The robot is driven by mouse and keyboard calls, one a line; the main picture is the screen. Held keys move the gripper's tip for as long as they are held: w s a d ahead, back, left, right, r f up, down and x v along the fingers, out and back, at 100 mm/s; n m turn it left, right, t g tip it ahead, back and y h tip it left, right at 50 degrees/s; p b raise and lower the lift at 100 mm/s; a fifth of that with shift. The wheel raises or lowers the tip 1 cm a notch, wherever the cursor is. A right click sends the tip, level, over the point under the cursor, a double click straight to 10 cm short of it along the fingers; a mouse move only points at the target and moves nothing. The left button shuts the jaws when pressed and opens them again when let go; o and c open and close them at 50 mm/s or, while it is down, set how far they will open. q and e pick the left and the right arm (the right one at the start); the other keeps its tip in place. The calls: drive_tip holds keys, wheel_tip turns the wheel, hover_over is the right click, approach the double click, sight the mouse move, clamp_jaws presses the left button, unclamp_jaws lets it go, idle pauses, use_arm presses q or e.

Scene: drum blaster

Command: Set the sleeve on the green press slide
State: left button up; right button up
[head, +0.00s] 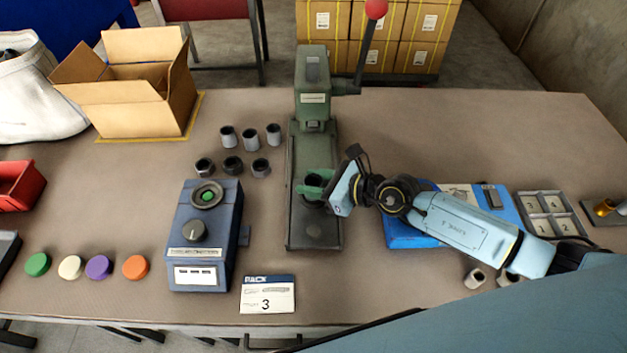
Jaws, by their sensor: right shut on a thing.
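The green press (313,90) stands at the middle of the table, with a lever and red knob at its upper right. Its long dark green slide bed (315,235) runs toward me. My right gripper (314,187) reaches in from the right over this bed, its green fingers shut around a dark, round sleeve (313,199). The fingers partly hide the sleeve, and I cannot tell whether it touches the slide. Several other grey and black sleeves (250,138) stand upright left of the press. My left gripper is not in view.
A blue control box (207,245) stands left of the press, with a card marked 3 (267,295) in front. A blue tray (405,232) lies under my right arm. A numbered divided tray (551,214) is at right. Coloured discs (98,267) and an open carton (140,100) are at left.

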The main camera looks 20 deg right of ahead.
drive_tip(key=shift+r+p, duration=0.1)
drive_tip(key=shift+p, duration=0.2)
idle(0.6)
drive_tip(key=shift+f+b, duration=0.6)
drive_tip(key=shift+f, duration=0.1)
drive_tip(key=o, duration=0.8)
drive_tip(key=shift+o, duration=0.2)
drive_tip(key=shift+s, duration=0.1)
drive_tip(key=shift+p+v, duration=0.5)
drive_tip(key=shift+v, duration=5)
drive_tip(key=shift+d+f, duration=0.1)
drive_tip(key=shift+f, duration=0.05)
